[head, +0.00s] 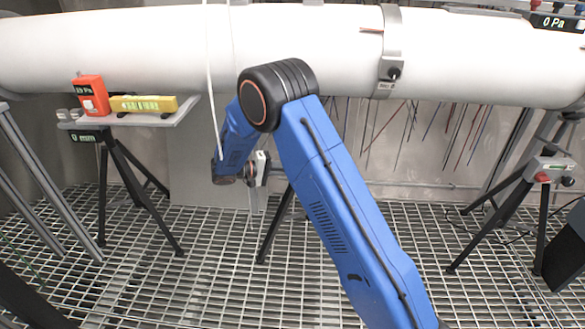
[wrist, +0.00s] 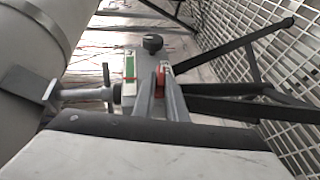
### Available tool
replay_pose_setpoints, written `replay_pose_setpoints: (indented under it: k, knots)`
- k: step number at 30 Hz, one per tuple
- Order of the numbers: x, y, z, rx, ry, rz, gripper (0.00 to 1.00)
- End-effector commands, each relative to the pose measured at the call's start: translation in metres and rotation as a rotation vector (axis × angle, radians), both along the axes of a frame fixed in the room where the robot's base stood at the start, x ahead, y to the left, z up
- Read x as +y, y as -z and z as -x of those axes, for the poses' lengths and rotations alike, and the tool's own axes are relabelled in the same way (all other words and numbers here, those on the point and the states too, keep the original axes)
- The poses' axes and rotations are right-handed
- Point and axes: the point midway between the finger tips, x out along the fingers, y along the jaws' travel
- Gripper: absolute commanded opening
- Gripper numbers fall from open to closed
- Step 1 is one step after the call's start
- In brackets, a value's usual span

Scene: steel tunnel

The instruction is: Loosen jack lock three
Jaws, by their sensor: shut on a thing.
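In the wrist view, a grey jack head (wrist: 122,72) on a black tripod (wrist: 235,95) stands under the white pipe. It carries a green-and-white strip, a black knob (wrist: 152,43) and a red lock knob (wrist: 161,72). My gripper (wrist: 165,80) is shut on the red knob, its two fingers on either side of it. The knob is partly hidden by the fingers. In the head view my gripper (head: 260,168) shows small behind my blue arm, below the pipe. The arm hides most of this jack; a tripod leg (head: 275,226) shows beside it.
The white pipe (head: 160,48) with a clamp band (head: 390,50) runs across the top. A shelf (head: 130,118) at left holds an orange meter (head: 91,95) and a yellow level (head: 144,104). Another jack (head: 549,169) stands at right. The floor grating (head: 350,190) is open between tripods.

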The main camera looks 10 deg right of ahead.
Motion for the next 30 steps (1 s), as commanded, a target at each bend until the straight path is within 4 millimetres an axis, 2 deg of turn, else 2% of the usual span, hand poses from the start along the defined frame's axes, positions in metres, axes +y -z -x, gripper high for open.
replay_pose_setpoints:
  k: [9, 24, 25, 26, 27, 30]
  knots:
    - [0.0010, 0.0034, 0.0001, 0.033, 0.000, 0.098, 0.00]
    - [0.0008, 0.0035, 0.0002, 0.038, 0.000, 0.112, 0.00]
    - [0.0008, 0.0035, 0.0003, 0.038, 0.000, 0.112, 0.19]
    - [0.0008, 0.0035, 0.0003, 0.038, 0.000, 0.112, 0.26]
    - [0.0007, 0.0036, 0.0003, 0.038, 0.000, 0.112, 0.30]
    - [0.0005, 0.0034, 0.0002, 0.037, 0.000, 0.112, 0.30]
